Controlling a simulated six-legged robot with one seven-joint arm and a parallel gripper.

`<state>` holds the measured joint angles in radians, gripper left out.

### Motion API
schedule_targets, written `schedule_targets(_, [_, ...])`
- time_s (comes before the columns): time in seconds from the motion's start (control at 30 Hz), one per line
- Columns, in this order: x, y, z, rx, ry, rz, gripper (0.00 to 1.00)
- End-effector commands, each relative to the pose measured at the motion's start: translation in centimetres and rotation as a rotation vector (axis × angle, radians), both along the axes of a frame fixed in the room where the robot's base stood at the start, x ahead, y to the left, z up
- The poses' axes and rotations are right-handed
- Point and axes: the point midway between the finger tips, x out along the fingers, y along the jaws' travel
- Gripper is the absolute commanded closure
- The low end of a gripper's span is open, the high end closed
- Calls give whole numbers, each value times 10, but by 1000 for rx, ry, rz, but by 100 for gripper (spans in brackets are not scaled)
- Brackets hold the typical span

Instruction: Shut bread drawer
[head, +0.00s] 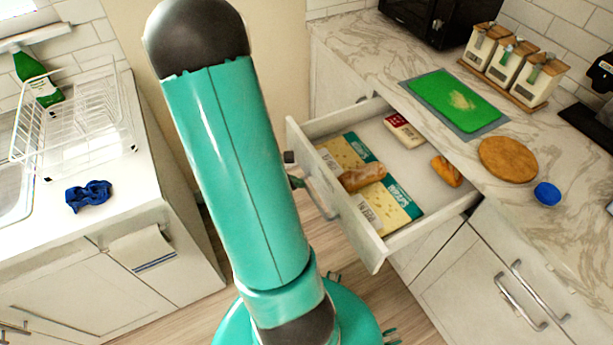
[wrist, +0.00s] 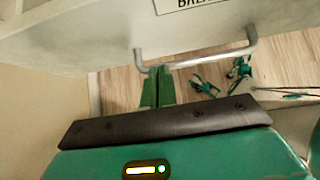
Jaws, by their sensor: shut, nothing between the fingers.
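The bread drawer (head: 340,196) stands pulled out from under the right counter in the head view. Inside it lie bread pieces and flat packages. In the wrist view, the drawer front (wrist: 90,32) fills the top, with part of a label reading "BREA" and a metal bar handle (wrist: 200,60) below it. My gripper (wrist: 157,74) is shut and empty, its green fingertips at the left part of the handle. I cannot tell whether they touch it. In the head view my arm hides most of the gripper; a small part shows beside the drawer front.
A green cutting board (head: 452,100), a round wooden board (head: 508,159), a blue lid (head: 547,194) and several canisters (head: 512,65) stand on the right counter. The left counter holds a dish rack (head: 75,125) and a blue cloth (head: 89,196). Open floor lies between the counters.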

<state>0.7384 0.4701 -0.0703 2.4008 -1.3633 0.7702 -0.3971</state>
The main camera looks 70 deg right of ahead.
Motion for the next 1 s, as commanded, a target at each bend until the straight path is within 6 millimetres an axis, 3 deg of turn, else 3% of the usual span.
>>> schedule_targets(0.23, [-20,-23,2,-4,-3,-4,100])
schedule_targets(0.77, [-22,-28,3,-4,-3,-3,100])
schedule_targets(1.0, [-28,-47,3,-6,-3,-4,100])
